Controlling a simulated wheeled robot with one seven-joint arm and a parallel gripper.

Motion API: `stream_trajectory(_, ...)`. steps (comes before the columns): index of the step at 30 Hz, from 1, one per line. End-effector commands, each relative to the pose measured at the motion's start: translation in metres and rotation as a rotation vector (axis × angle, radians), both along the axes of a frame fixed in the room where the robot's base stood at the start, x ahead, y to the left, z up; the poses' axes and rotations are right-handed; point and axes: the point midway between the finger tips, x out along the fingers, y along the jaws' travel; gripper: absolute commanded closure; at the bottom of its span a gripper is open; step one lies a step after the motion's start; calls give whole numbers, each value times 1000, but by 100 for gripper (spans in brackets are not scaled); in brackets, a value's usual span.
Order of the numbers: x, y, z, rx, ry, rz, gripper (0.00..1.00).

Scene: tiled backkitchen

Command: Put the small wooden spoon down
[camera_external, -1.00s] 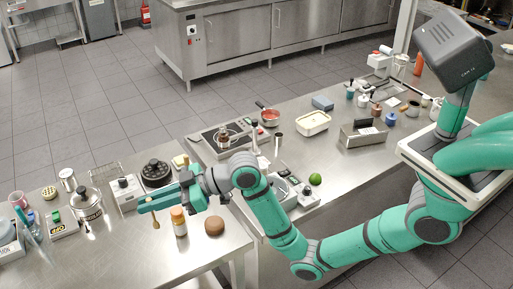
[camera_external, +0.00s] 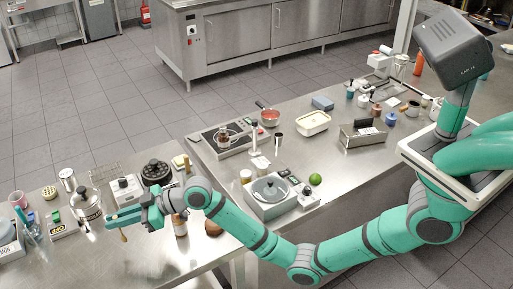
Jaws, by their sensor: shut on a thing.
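My gripper (camera_external: 122,218) is over the left steel table (camera_external: 90,265), its green fingers pointing left. It is shut on the small wooden spoon (camera_external: 123,236), which hangs below the fingers. Only a short light-brown part of the spoon shows; the rest is hidden by the fingers. The spoon appears to be just above the table, but I cannot tell whether it touches the steel.
A brown-and-white bottle (camera_external: 180,225) and a brown round thing (camera_external: 213,228) stand to the right, partly behind my arm. The table's front part below the gripper is clear.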

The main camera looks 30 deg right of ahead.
Motion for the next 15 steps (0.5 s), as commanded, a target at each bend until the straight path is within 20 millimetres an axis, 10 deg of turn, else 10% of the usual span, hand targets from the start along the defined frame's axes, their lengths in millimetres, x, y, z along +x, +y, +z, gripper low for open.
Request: stream_trajectory(15,6,7,-42,1,0,0,100)
